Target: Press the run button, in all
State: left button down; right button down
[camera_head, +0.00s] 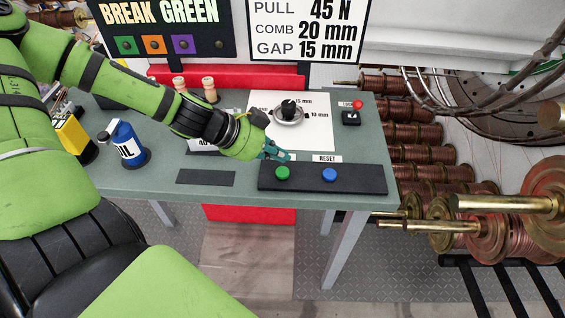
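A green button (282,173) and a blue button (330,175) sit side by side on a dark panel (360,179) along the table's front edge. A RESET label (327,158) lies just behind the blue button. A similar label behind the green button is mostly covered by my gripper, so its word cannot be read. My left gripper (279,152), with teal fingers, reaches in from the left and points down just behind the green button. It looks empty and apart from the button; its finger opening is too small to tell. My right gripper is not in view.
A blue bottle (128,146) and a yellow box (72,138) stand at the table's left. A dial (288,110) is behind the gripper. A red-topped switch (354,108) is at the back right. Copper spools (420,155) crowd the right side.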

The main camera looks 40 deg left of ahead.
pick_arm(q)
notch_tip(320, 180, up, 3)
jog(key=shift+f+p, duration=0.1)
jog(key=shift+p, duration=0.85)
jog(key=shift+f, duration=0.1)
